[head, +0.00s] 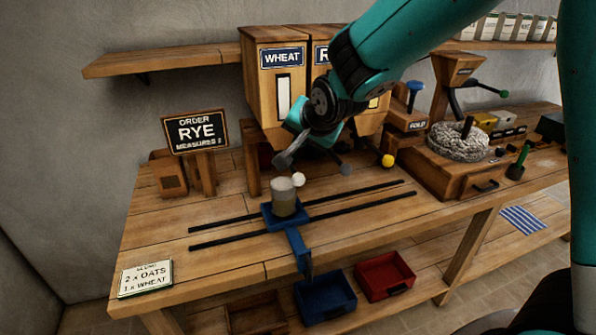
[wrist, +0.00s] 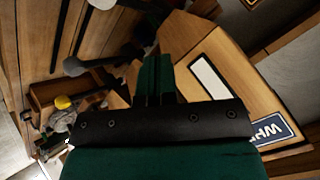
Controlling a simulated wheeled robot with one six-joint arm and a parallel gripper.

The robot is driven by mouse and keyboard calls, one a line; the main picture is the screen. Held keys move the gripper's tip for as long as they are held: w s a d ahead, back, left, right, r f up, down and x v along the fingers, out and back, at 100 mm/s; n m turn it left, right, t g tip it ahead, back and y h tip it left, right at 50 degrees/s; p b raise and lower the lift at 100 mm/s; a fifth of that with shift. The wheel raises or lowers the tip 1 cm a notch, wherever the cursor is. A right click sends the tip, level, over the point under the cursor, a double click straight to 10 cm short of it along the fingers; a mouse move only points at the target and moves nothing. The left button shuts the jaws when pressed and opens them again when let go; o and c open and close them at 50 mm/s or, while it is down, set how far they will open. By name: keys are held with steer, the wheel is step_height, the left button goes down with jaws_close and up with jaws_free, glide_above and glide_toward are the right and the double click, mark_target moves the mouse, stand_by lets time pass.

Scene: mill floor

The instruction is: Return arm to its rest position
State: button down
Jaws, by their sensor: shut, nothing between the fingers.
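My gripper (head: 284,160) is shut and empty. My arm reaches in from the upper right and hides much of the second bin.
The cup stands on a blue carriage (head: 270,217) across two dark rails. White (head: 298,179), grey (head: 345,169) and yellow (head: 388,160) knobs lie near. The rye order sign (head: 197,131) stands left. Blue and red (head: 384,275) trays are below.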

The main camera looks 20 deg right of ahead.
steer(key=shift+s, duration=0.1)
stand_by(0.4)
steer(key=s+a+n+g+y, duration=0.1)
steer(key=s+n+g, duration=0.3)
steer(key=s, duration=1.1)
steer(key=s+a+r+n+g+y+b, duration=0.1)
steer(key=s+a+n+g, duration=0.3)
steer(key=s+n, duration=0.7)
steer(key=s+g+y, duration=0.1)
steer(key=s, duration=0.3)
steer(key=shift+s+a+r, duration=0.15)
steer(key=shift+s+r, duration=0.15)
